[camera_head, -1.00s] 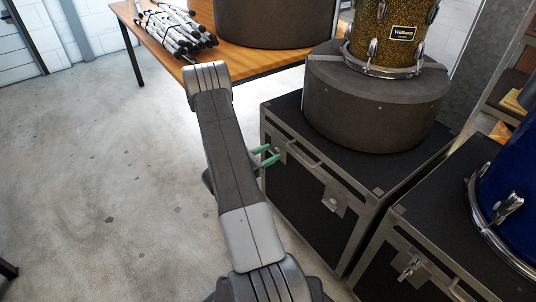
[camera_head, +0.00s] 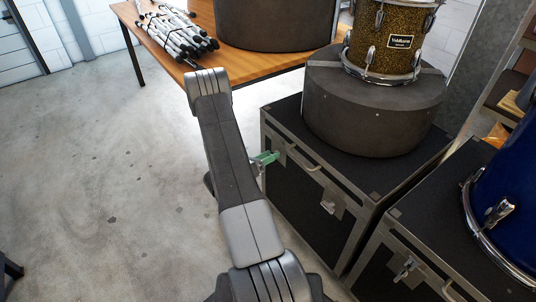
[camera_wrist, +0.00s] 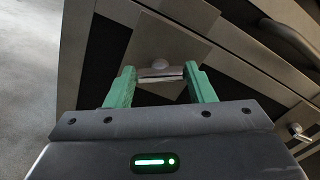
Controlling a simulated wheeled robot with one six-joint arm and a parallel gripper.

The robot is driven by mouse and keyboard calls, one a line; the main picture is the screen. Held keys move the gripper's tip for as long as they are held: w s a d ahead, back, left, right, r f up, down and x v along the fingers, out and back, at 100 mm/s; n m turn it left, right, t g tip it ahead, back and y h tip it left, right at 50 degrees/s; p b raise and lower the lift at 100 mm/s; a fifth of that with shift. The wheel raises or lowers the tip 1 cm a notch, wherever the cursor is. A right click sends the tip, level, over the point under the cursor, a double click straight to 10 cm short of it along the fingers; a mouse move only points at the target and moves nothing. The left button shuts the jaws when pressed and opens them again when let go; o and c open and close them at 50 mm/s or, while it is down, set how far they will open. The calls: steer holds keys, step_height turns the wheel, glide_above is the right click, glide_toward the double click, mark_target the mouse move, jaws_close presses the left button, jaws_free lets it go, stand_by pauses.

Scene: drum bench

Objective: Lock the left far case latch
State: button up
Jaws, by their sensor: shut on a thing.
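The far black case (camera_head: 300,195) has metal edges and two latches on its front. Its left latch is in the wrist view (camera_wrist: 160,71), a metal lever with a rounded top on a pale plate. My gripper (camera_head: 265,158) is at this latch, at the case's upper left front. In the wrist view its green fingers (camera_wrist: 160,78) stand on either side of the lever, shut on it. The lever lies crosswise between the fingertips there. In the head view my gripper largely hides the left latch. The right latch (camera_head: 328,206) is clear of me.
A carry handle (camera_head: 301,157) lies between the two latches. A round dark drum case (camera_head: 375,115) with a gold drum (camera_head: 388,45) stands on the far case. A nearer case (camera_head: 430,235) carries a blue drum (camera_head: 510,195). Grey floor (camera_head: 110,200) is open to the left.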

steer(key=n+p, duration=0.2)
steer(key=n, duration=0.4)
steer(key=n+p, duration=0.2)
steer(key=n, duration=0.4)
steer(key=shift+a+f, duration=0.1)
steer(key=shift+f, duration=0.1)
stand_by(0.5)
steer(key=o, duration=1)
steer(key=p+v, duration=0.1)
steer(key=v, duration=1.2)
steer(key=shift+s+a+p, duration=0.2)
steer(key=shift+a+p, duration=0.1)
